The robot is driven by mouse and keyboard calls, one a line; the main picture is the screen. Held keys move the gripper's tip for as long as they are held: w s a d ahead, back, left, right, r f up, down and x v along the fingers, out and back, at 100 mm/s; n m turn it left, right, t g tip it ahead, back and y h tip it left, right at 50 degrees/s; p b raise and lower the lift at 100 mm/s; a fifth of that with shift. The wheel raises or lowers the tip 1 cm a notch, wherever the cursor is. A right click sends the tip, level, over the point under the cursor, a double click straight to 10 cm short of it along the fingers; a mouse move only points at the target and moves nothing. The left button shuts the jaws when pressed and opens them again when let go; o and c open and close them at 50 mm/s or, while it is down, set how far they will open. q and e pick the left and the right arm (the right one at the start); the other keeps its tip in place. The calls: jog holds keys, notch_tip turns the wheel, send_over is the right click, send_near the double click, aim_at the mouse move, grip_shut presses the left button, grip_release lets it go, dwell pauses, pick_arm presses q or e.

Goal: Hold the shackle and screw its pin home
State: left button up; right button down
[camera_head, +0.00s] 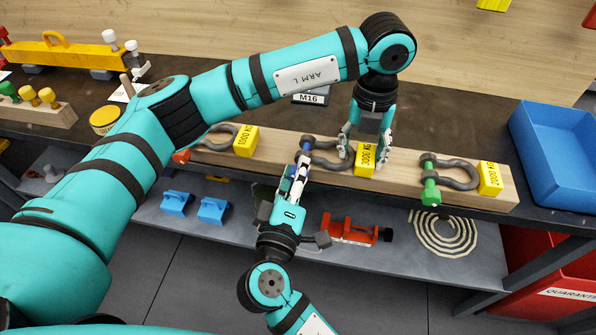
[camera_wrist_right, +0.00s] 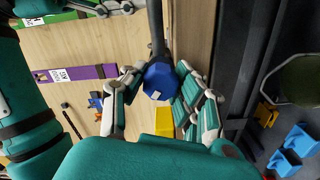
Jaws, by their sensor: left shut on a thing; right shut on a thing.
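The middle shackle (camera_head: 326,161) is a dark grey bow lying on the wooden block, with a yellow tag (camera_head: 364,160) at its closed end and a blue-headed pin (camera_head: 307,142) at its open end. My left gripper (camera_head: 366,145) reaches down from above and is shut on the bow beside the tag. My right gripper (camera_head: 301,163) comes from the front and is shut on the blue pin head. In the right wrist view the blue faceted pin head (camera_wrist_right: 160,81) sits between its fingers, with a dark shaft beyond. How deep the pin sits cannot be seen.
A green-pinned shackle (camera_head: 456,177) lies to the right and a partly hidden shackle (camera_head: 222,136) to the left on the wooden block (camera_head: 400,178). A blue bin (camera_head: 550,150) stands far right. The lower shelf holds a red clamp (camera_head: 350,231) and rope coil (camera_head: 444,233).

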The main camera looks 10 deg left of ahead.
jog(key=shift+s+a+f, duration=0.1)
dwell(0.3)
jog(key=c, duration=0.9)
grip_release()
jog(key=shift+c, duration=0.2)
jog(key=s, duration=1.2)
jog(key=shift+a, duration=0.15)
